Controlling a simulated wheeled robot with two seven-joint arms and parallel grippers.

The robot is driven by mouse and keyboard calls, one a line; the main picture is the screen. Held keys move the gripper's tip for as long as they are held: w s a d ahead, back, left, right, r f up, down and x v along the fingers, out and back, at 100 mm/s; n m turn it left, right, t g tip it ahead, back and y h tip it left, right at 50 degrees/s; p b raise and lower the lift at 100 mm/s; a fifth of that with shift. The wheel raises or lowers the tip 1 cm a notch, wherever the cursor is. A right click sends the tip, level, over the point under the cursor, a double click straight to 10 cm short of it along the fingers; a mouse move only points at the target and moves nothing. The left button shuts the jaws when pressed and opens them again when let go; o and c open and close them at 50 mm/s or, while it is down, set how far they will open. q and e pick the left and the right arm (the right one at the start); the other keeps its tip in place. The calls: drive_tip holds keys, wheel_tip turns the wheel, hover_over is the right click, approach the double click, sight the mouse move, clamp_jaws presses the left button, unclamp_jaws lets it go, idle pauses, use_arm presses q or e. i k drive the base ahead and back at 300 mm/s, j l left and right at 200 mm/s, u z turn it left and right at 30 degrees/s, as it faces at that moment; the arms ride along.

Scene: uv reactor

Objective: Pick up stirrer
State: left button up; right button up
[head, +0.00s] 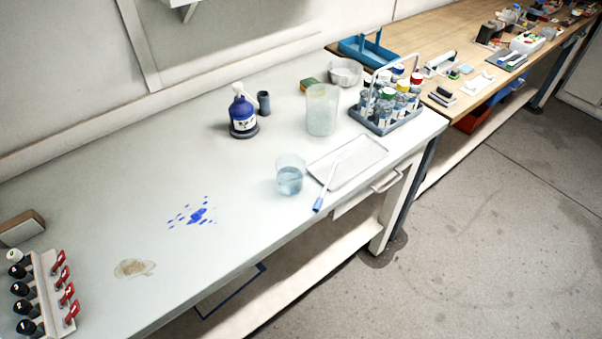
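A thin white rod with a blue end, which looks like the stirrer (319,202), lies at the front edge of the white bench in the head view. Its white part rests over the left side of a shallow white tray (362,172), and its blue end points toward the bench's front edge. A clear beaker of bluish liquid (290,182) stands just left of it, apart from the rod. Neither of my grippers shows in this view.
A taller cloudy beaker (321,121), a blue bottle (243,124) and a caddy of capped bottles (372,124) stand behind. Blue spots (198,215) and a brown stain (134,268) mark the bench. A valve rack (52,310) is at lower left. The bench's front middle is largely clear.

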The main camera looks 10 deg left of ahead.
sight(317, 206)
drive_tip(key=u, duration=0.85)
drive_tip(key=l+u, duration=0.35)
drive_tip(key=l, duration=0.15)
drive_tip(key=l+u, duration=0.4)
drive_tip(key=k+l+u, duration=0.1)
drive_tip(key=l+u, duration=0.25)
drive_tip(key=l, duration=0.2)
drive_tip(key=k+l, duration=0.1)
drive_tip(key=l, duration=0.3)
drive_tip(key=k+l+u, duration=0.1)
drive_tip(key=l, duration=0.3)
drive_tip(key=k+l, duration=0.15)
drive_tip(key=l, duration=0.2)
drive_tip(key=k+l+u, duration=0.1)
drive_tip(key=l, duration=0.3)
drive_tip(key=k+l, duration=0.15)
drive_tip(key=l, duration=0.2)
